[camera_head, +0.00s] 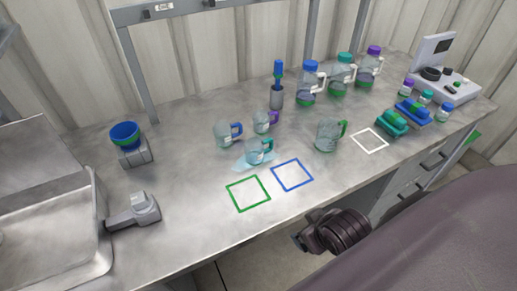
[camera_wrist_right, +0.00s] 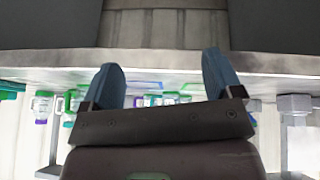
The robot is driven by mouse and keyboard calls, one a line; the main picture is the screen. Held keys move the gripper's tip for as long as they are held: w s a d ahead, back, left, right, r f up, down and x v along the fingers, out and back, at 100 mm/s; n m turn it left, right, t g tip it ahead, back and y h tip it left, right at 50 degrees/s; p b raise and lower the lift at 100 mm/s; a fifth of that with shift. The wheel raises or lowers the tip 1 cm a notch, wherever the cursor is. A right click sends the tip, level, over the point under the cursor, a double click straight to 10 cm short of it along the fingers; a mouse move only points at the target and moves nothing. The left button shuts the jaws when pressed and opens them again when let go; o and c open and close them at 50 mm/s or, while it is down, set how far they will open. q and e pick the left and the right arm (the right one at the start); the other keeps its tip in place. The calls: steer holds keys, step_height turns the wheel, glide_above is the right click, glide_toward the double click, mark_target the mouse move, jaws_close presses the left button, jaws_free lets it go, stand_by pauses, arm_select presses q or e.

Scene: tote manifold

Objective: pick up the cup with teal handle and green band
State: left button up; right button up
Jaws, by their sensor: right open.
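A clear cup with a teal handle (camera_head: 258,151) stands upright on the bench, left of the middle; its band is too small to tell clearly. Behind it are a clear cup with a blue handle (camera_head: 223,133) and one with a purple handle (camera_head: 261,124). A larger clear jug with a green handle (camera_head: 327,136) stands to its right. My right gripper (camera_head: 299,241) is in front of the bench's front edge, well apart from the cups. In the right wrist view, its fingers (camera_wrist_right: 163,82) are spread and empty. My left gripper is not in view.
Green (camera_head: 248,193), blue (camera_head: 292,175) and white (camera_head: 370,140) square outlines mark the bench top. Lidded bottles (camera_head: 308,84) stand at the back. A grey device (camera_head: 437,67) and racks (camera_head: 392,123) are at right. A sink (camera_head: 88,262) and blue bowl (camera_head: 124,134) are at left.

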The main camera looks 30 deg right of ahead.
steer(key=w+a+r+n+t+y, duration=0.1)
steer(key=w+a+r+n+t, duration=0.2)
steer(key=w+r+n+t, duration=0.55)
steer(key=w+a+r+n+t+y, duration=0.1)
steer(key=w+a+r+n+t, duration=0.3)
steer(key=w+r, duration=0.55)
steer(key=w+a+r+n+g+y, duration=0.15)
steer(key=a+n+g+y, duration=0.6)
steer(key=n, duration=0.75)
steer(key=w+a+r+n+g+y, duration=0.15)
steer(key=a+n+y, duration=0.35)
steer(key=n+y, duration=0.7)
steer(key=n+g+h, duration=0.9)
steer(key=n+h, duration=0.9)
steer(key=h, duration=0.2)
glide_toward(253, 146)
step_height(253, 146, down, 2)
steer(key=s+a, duration=0.2)
steer(key=f, duration=0.2)
steer(key=f+p, duration=0.1)
steer(key=f, duration=0.2)
steer(key=shift+s+d+p, duration=0.1)
steer(key=shift+s+p, duration=0.1)
steer(key=shift+p, duration=0.1)
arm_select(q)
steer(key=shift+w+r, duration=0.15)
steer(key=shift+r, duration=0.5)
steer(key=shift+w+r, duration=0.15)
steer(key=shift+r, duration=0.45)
